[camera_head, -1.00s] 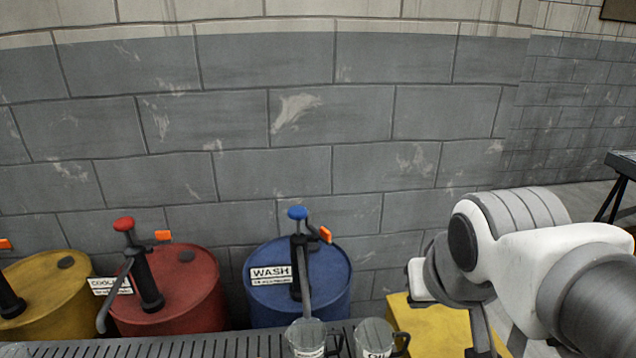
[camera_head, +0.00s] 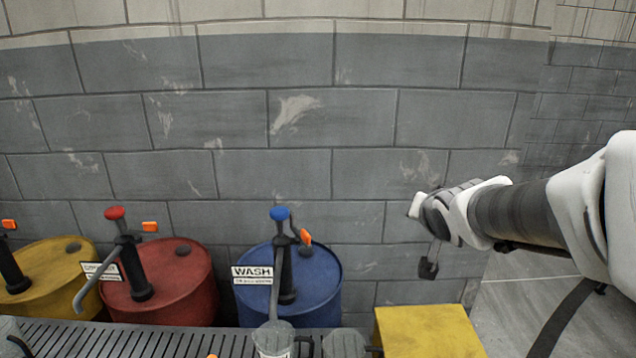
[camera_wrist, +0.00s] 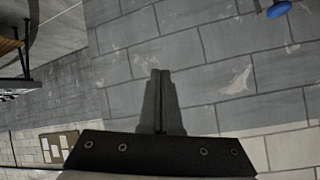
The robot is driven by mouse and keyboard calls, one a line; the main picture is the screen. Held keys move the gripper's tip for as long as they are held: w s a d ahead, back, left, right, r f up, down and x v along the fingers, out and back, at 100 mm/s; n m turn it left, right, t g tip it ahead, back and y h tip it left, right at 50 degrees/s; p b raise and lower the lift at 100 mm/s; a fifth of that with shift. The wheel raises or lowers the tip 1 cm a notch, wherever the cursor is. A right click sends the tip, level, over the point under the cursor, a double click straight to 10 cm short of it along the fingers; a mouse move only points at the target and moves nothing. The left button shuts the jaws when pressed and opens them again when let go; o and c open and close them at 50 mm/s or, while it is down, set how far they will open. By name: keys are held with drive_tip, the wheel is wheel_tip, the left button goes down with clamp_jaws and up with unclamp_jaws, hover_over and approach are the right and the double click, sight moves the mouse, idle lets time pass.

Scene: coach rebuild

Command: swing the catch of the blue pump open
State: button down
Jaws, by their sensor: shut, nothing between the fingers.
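The blue pump (camera_head: 281,215) stands on the blue drum (camera_head: 325,270), with a blue knob on top and a grey spout reaching down toward the front. An orange catch (camera_head: 305,237) sits on a dark bracket at the right of the pump's neck. My gripper (camera_head: 428,268) is to the right of the pump, clear of it, above the yellow box. Its fingers are shut and empty. In the wrist view, my gripper (camera_wrist: 160,75) faces the grey block wall, and the blue knob of the pump (camera_wrist: 279,8) shows at the top right.
A red drum (camera_head: 180,295) and a yellow drum (camera_head: 60,275), with their own pumps and orange catches, stand to the left. A slotted grating (camera_head: 130,340) runs along the front, with clear jugs (camera_head: 272,340) on it. A yellow box (camera_head: 430,335) stands at right.

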drive_tip(key=w+a+f+m+t+y+b, duration=0.25)
drive_tip(key=w+f+y, duration=0.25)
drive_tip(key=w+f, duration=0.5)
drive_tip(key=w+a+f+m+y+b, duration=0.2)
drive_tip(key=a+f+y, duration=0.4)
drive_tip(key=f+y, duration=0.25)
drive_tip(key=w+a+b, duration=0.1)
drive_tip(key=w+a, duration=0.4)
drive_tip(key=a, duration=0.5)
drive_tip(key=shift+r+g, duration=0.35)
drive_tip(key=shift+r, duration=0.1)
drive_tip(key=shift+a, duration=0.1)
